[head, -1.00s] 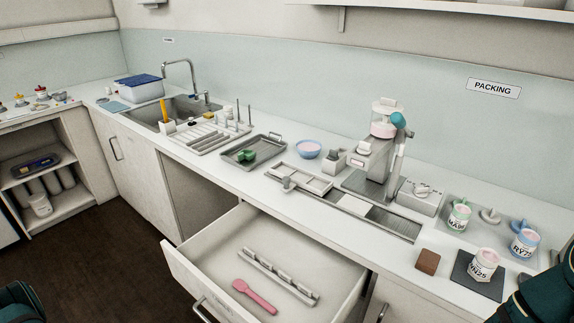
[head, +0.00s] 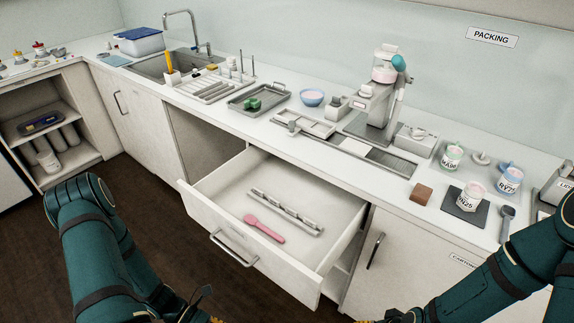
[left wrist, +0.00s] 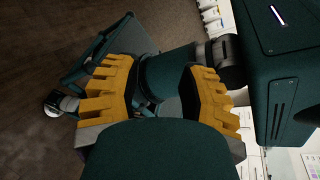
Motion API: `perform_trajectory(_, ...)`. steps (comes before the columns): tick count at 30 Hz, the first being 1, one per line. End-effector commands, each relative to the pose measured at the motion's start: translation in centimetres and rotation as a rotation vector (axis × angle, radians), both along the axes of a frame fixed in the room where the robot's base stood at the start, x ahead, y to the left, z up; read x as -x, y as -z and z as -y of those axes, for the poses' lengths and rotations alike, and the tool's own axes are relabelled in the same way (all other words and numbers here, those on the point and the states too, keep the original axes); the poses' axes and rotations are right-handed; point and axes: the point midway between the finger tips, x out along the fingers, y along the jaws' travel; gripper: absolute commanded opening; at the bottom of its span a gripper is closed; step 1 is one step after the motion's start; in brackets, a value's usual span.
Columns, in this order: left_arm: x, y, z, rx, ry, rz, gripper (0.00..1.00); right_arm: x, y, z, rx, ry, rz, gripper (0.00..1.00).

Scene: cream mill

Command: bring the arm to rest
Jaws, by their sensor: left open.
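My left arm comes in from the left in the head view, bent and low in front of the open drawer. Its gripper (head: 207,308) is only partly in the picture at the bottom edge. In the left wrist view my left gripper (left wrist: 160,88) has its two yellow toothed fingers wide apart, with nothing held between them. My own dark green body parts show behind the fingers. My right arm comes in at the lower right. Only a yellow bit of my right gripper (head: 368,321) shows at the bottom edge, so its jaws cannot be judged.
The open drawer (head: 312,272) juts out near my left arm, holding a pink spoon (head: 263,229) and a grey rack (head: 286,212). The counter above carries a mill (head: 378,98), a tray (head: 240,108) and several cups. Dark floor (head: 150,215) lies free at the left.

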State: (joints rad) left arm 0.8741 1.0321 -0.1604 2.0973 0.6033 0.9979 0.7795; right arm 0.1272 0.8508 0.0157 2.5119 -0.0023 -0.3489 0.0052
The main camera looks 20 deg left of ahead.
Motion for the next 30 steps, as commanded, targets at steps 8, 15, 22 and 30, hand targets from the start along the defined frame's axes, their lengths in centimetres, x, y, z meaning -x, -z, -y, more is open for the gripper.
perform_trajectory(8,-1.6,1.4,4.8,-0.306,0.722,0.62,0.41,0.0,0.0,0.0,0.0,0.0,0.0,0.47)
perform_trajectory(15,-6.4,0.2,8.9,-0.454,1.27,1.271,0.41,0.0,0.0,0.0,0.0,0.0,0.0,0.47)
perform_trajectory(22,-9.7,-2.4,13.0,-0.512,1.532,1.698,0.41,0.0,0.0,0.0,0.0,0.0,0.0,0.47)
perform_trajectory(30,-10.2,-3.0,13.8,-0.524,1.572,1.78,0.41,0.0,0.0,0.0,0.0,0.0,0.0,0.47)
